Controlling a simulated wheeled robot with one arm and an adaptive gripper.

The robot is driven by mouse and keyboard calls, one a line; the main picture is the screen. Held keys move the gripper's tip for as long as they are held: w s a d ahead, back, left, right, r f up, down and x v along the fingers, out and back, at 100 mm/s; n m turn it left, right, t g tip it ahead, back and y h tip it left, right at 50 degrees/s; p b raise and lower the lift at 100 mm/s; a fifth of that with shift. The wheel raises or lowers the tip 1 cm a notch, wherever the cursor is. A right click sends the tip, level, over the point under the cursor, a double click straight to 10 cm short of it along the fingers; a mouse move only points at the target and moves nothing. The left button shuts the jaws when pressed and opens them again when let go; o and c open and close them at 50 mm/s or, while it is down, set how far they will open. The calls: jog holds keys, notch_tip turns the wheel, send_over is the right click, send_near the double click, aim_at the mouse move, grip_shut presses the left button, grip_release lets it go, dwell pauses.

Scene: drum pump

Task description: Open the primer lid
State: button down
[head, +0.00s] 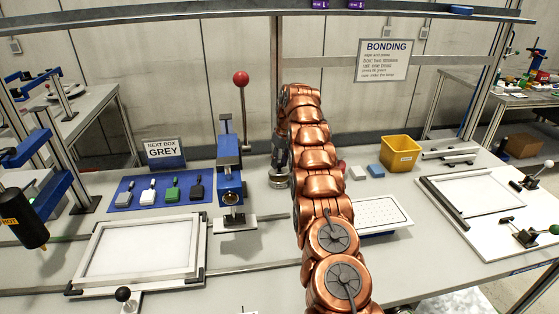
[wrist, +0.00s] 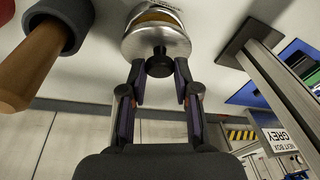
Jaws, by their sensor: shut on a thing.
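The primer pot (head: 282,182) is a small silver can on the bench just left of my arm in the head view. In the wrist view its metal lid (wrist: 157,43) shows at the top centre, with a black knob (wrist: 159,65) sticking out toward me. My gripper (wrist: 160,72) has its two fingers on either side of the knob and is shut on it. The gripper also shows in the head view (head: 281,157), above the pot and partly hidden by my arm.
A wooden handle with a dark collar (wrist: 42,60) is close on the left in the wrist view. A blue press (head: 230,180) with a red-ball lever stands left of the pot. A yellow bin (head: 401,153) and a white perforated tray (head: 382,214) are right of my arm.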

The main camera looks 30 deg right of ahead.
jog(key=shift+a+f, duration=0.15)
jog(key=shift+f, duration=0.05)
jog(key=c, duration=1.1)
grip_release()
jog(key=shift+s, duration=0.1)
jog(key=shift+c, duration=0.2)
jog(key=shift+o, duration=1.4)
jog(key=shift+r, duration=0.1)
jog(key=shift+t+b, duration=0.4)
jog(key=shift+b, duration=0.75)
jog(key=shift+s+f+t+b, duration=0.35)
jog(key=shift+t+b, duration=0.05)
jog(key=shift+b, duration=0.4)
